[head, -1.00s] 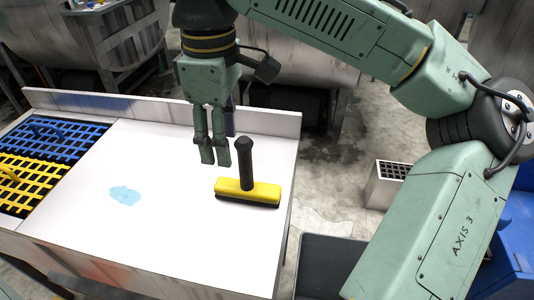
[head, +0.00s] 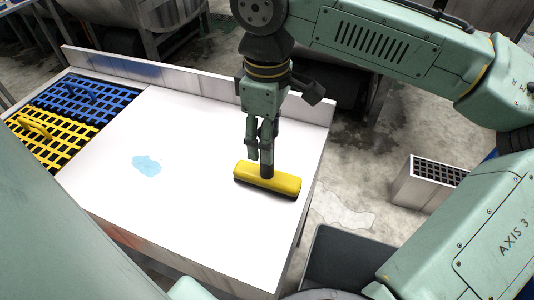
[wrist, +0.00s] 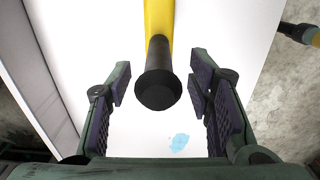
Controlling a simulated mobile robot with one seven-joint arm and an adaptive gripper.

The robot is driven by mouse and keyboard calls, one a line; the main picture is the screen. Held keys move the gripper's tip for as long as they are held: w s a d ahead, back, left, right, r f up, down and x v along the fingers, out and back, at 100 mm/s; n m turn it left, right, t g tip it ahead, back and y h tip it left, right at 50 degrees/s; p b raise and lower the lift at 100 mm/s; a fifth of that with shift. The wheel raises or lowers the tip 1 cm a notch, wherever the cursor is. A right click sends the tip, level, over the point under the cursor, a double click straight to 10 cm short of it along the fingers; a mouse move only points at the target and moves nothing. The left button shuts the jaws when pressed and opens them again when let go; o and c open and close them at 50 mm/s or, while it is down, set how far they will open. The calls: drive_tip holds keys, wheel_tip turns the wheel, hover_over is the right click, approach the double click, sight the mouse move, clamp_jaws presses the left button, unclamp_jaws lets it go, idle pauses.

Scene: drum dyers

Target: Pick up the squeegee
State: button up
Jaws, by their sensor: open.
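The squeegee has a yellow head (head: 267,179) with a black lower edge and a black upright handle (head: 267,165). It stands on the white table (head: 200,220) near its right edge. My gripper (head: 259,152) is over the squeegee, fingers pointing down, and hides part of the handle in the head view. In the wrist view the fingers (wrist: 160,92) are open, with the round handle end (wrist: 158,90) between them and clear space on both sides. The yellow head (wrist: 159,18) runs up behind the handle there.
A light blue stain (head: 147,165) lies on the table left of the squeegee. Blue (head: 80,98) and yellow (head: 45,137) grates are at the left end. A raised ledge (head: 190,80) runs along the back. A grated box (head: 425,185) stands on the floor at right.

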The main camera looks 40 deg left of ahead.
drive_tip(key=shift+w+f, duration=0.1)
drive_tip(key=shift+f, duration=1.15)
drive_tip(key=shift+c, duration=0.4)
clamp_jaws()
